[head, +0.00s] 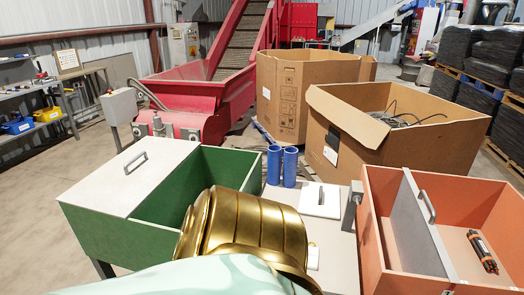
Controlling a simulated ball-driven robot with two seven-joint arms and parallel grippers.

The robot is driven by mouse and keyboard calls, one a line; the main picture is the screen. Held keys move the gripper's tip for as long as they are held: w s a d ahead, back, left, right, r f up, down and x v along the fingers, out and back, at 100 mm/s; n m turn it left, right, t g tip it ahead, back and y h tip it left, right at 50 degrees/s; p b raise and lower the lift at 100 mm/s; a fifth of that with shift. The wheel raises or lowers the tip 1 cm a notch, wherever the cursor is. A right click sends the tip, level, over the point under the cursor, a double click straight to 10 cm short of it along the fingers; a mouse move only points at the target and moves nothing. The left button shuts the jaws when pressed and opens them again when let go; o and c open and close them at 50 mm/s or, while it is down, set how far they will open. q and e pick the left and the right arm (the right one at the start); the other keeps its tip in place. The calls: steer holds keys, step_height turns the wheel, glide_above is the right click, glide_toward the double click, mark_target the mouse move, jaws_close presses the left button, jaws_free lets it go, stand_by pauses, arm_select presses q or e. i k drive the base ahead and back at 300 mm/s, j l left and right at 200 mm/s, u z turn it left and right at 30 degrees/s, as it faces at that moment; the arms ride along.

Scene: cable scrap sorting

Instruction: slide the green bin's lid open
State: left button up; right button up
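The green bin (100,238) stands at the left front. Its pale grey lid (118,186) covers the left part of the top and carries a dark grey handle (136,163). The right part of the bin is uncovered, showing its green inside. A gold and mint-coloured part of my own body rises in front and hides the bin's near right corner. I see no fingertips of either gripper, and nothing touches the lid's handle.
An orange bin (376,245) with a grey sliding panel (415,225) stands at the right; a dark orange-banded item (482,251) lies inside. Between the bins, blue cylinders (282,165) and a white plate (319,200) sit on a pale table. Large cardboard boxes (400,135) stand behind.

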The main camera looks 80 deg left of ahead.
mark_target(117, 188)
steer(key=u, duration=3.7)
steer(key=i+j+z, duration=0.15)
steer(key=z, duration=0.7)
steer(key=i+j+z, duration=0.3)
steer(key=j, duration=0.2)
steer(key=j+z, duration=0.3)
steer(key=j, duration=0.2)
steer(key=j+z, duration=0.3)
steer(key=j, duration=0.25)
steer(key=i, duration=0.05)
